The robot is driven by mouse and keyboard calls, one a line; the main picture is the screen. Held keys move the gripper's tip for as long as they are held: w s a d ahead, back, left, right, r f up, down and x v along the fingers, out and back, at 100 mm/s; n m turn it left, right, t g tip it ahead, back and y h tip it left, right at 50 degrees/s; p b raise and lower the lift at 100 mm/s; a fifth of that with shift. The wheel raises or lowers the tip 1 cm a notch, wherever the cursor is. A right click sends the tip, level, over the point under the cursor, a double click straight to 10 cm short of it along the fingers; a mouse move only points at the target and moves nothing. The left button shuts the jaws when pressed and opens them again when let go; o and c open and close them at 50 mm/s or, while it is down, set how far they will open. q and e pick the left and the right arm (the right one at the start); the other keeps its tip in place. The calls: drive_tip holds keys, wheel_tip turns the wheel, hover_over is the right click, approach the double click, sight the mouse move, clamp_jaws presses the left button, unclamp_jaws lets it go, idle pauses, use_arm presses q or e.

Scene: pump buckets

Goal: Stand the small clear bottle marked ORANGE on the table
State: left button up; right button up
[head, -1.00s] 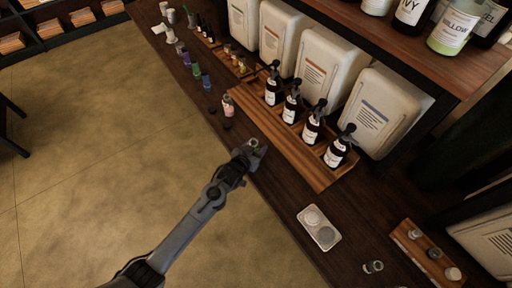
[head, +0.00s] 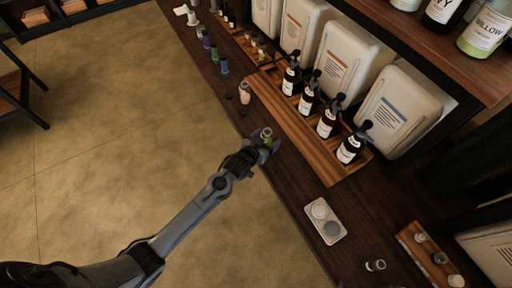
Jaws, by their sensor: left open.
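My left gripper (head: 265,148) is open at the front edge of the dark table, below the wooden pump-bottle tray. A small clear bottle (head: 266,132) with a greenish tint is upright at its fingertips, apparently between the fingers. Its label cannot be read, and its lower part is partly hidden by the gripper, so I cannot tell exactly how its base meets the table. Another small clear vessel (head: 375,265) is on the table at lower right; no label is readable. My right gripper is not in view.
The wooden tray (head: 309,149) holds several dark pump bottles. A pale two-disc plate (head: 325,220) lies to the right. A wooden rack (head: 429,256) is at lower right. A pinkish bottle (head: 245,92) and several coloured bottles line the front edge. Bare tabletop lies around the pale plate.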

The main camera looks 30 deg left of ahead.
use_arm(q)
drive_tip(key=s+r+g, duration=0.1)
drive_tip(key=s+g, duration=0.2)
drive_tip(key=s, duration=0.8)
drive_tip(key=s+a+r+g+y, duration=0.1)
drive_tip(key=s+r+g, duration=0.1)
drive_tip(key=s, duration=0.9)
drive_tip(key=s+a+r+g+p, duration=0.1)
drive_tip(key=s+g, duration=0.3)
drive_tip(key=s, duration=0.8)
drive_tip(key=shift+a+r+m+g, duration=0.25)
drive_tip(key=shift+r+m+g, duration=0.05)
drive_tip(key=shift+r+g, duration=0.15)
drive_tip(key=shift+s+r, duration=0.1)
wheel_tip(320, 180, up, 26)
drive_tip(key=p, duration=2.6)
drive_tip(key=shift+f, duration=0.2)
